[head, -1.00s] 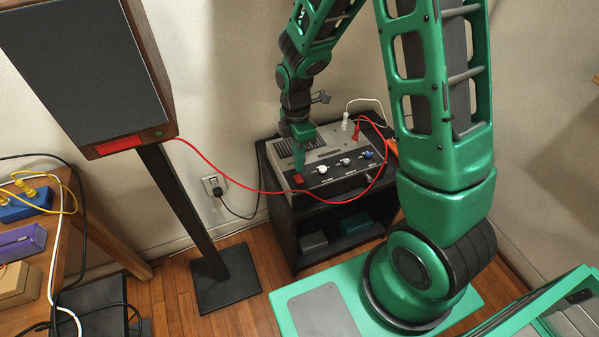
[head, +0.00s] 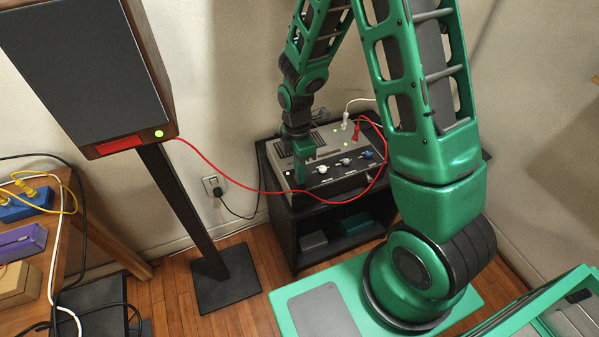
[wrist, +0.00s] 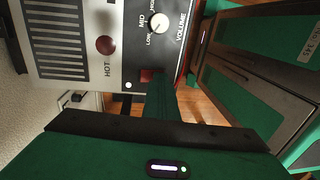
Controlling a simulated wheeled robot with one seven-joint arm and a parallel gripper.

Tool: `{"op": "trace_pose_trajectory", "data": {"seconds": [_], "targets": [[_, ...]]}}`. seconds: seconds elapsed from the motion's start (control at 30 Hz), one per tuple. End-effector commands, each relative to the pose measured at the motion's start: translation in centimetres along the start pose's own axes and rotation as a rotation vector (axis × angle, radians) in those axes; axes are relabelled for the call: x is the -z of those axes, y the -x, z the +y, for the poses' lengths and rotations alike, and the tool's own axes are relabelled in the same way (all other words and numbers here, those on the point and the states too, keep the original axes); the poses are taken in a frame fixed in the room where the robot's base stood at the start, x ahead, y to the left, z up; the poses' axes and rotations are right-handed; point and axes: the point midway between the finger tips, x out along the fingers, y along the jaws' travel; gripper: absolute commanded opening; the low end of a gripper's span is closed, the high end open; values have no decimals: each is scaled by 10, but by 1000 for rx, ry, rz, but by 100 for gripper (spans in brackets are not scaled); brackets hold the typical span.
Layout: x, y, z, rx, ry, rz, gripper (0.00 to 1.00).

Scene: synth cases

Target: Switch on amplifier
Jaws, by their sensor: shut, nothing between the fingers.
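The amplifier (head: 330,145), a grey box with a black front panel, sits on the black stand; it also shows in the wrist view (wrist: 115,20). Its panel has white and blue knobs (head: 345,162). A small white light (head: 290,173) shows at the panel's left, and it also appears in the wrist view (wrist: 128,85). A red round part marked HOT (wrist: 105,45) shows in the wrist view. My gripper (head: 301,177) is shut and empty at the panel's left end, and I cannot tell whether it touches.
A speaker (head: 90,65) with a lit green light (head: 159,134) stands on a black post at left. A red cable (head: 225,178) runs from it across the amplifier's front. A wall socket (head: 214,186) holds a black plug. A cluttered wooden table (head: 70,225) is at far left.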

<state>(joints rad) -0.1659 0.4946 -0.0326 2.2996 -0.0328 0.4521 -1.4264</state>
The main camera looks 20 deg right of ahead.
Motion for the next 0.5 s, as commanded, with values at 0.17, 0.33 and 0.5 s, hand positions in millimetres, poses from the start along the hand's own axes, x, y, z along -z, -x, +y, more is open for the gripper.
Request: {"op": "trace_pose_trajectory", "data": {"seconds": [0.17,0.33,0.5], "targets": [[0,-2,-1,6,0,-1,0],[0,0,5,4,0,0,0],[0,3,14,-1,-1,0,0]]}}
